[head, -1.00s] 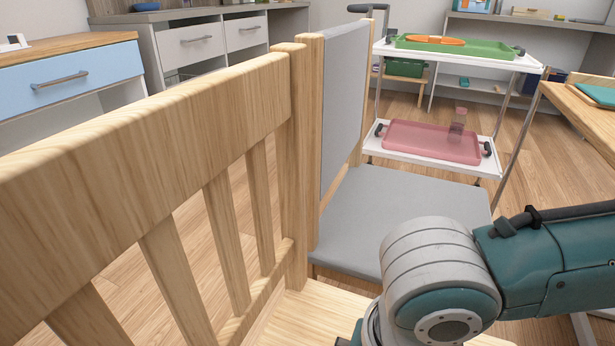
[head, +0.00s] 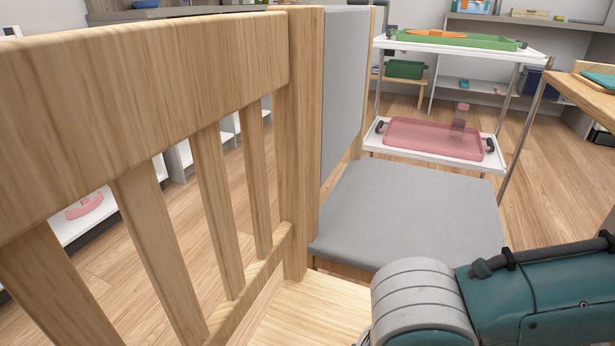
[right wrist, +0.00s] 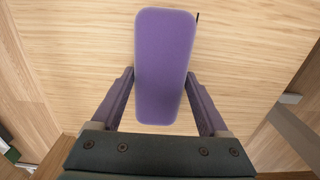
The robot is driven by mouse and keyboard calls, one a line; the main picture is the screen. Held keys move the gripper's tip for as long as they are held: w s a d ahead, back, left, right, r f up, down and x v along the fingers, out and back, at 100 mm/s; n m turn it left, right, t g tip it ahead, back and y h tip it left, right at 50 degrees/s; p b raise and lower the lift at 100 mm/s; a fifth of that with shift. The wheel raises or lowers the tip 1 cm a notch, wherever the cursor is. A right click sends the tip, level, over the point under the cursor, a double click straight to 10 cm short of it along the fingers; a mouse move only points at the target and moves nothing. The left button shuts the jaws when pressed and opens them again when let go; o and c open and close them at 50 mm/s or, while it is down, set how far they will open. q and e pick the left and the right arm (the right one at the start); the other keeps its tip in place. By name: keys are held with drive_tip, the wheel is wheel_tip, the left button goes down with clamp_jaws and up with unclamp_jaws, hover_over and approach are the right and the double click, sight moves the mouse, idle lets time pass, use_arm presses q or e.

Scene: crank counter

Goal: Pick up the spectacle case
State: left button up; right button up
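The spectacle case is a long purple case with rounded ends. It shows in the right wrist view (right wrist: 165,60), over a pale wooden surface (right wrist: 80,50). My right gripper (right wrist: 161,72) has one finger along each long side of the case, and the fingertips appear close to its edges. I cannot tell whether they press on it or whether the case rests on the wood. In the head view only part of my right arm shows at the lower right; its gripper and the case are out of sight. My left gripper is in neither view.
A slatted wooden backrest (head: 130,90) rises close in front, with a pale wooden seat (head: 300,310) beside it. A grey padded chair (head: 410,210) stands beyond. A cart holds a pink tray (head: 430,138) and a green tray (head: 455,41). A wooden table (head: 580,95) is at right.

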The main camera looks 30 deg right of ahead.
drive_tip(key=c, duration=0.9)
